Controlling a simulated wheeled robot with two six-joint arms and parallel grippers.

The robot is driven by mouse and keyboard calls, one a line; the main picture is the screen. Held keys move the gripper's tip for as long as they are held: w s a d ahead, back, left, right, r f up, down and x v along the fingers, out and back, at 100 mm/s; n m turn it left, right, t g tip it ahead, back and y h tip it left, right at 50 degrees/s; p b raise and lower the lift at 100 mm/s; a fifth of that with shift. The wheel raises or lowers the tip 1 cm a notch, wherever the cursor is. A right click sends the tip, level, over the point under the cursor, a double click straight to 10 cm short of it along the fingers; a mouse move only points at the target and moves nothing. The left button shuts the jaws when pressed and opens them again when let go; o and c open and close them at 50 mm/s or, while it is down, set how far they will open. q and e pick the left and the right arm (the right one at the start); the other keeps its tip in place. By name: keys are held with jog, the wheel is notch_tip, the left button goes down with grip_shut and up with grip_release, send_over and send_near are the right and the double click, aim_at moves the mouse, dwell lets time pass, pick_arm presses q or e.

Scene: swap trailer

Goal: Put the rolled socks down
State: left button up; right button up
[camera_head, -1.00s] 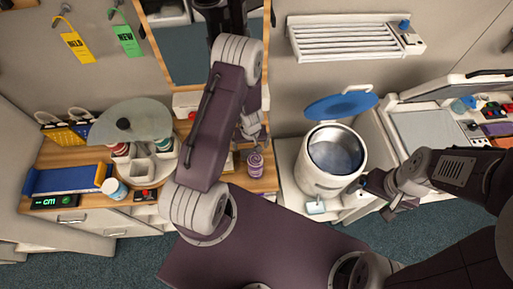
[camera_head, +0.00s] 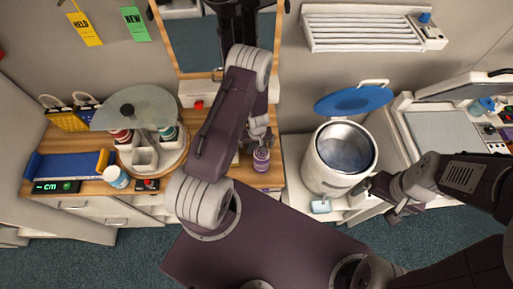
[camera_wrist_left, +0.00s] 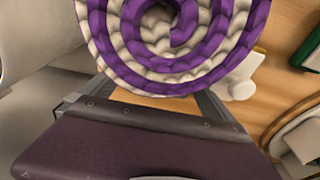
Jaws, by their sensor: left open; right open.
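The rolled socks (camera_head: 261,160), a purple and white spiral roll, stand on the wooden counter near its front edge. In the left wrist view the roll (camera_wrist_left: 172,72) fills the top middle, close in front of the gripper, its upper part cut off. My left gripper (camera_head: 261,138) is open just behind the roll in the head view; whether its fingers touch the roll I cannot tell.
A white bin (camera_head: 325,172) with a raised blue lid (camera_head: 353,100) stands right of the counter (camera_head: 240,172). A round turntable with a clear disc (camera_head: 133,108), a white jar (camera_head: 116,177) and a blue tray (camera_head: 68,164) are on the left. A mirror stands behind my left arm.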

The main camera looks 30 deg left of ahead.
pick_arm(q)
jog(key=shift+r, duration=0.1)
jog(key=c, duration=1.4)
jog(key=shift+c, duration=0.2)
jog(key=shift+r, duration=0.25)
notch_tip(320, 180, up, 7)
jog(key=p, duration=0.5)
jog(key=shift+f, duration=0.2)
jog(key=s+a+b, duration=0.4)
jog(key=a, duration=0.3)
jog(key=s+a+b, duration=0.5)
jog(key=a, duration=0.3)
jog(key=shift+s+a, duration=0.2)
jog(key=shift+s, duration=0.05)
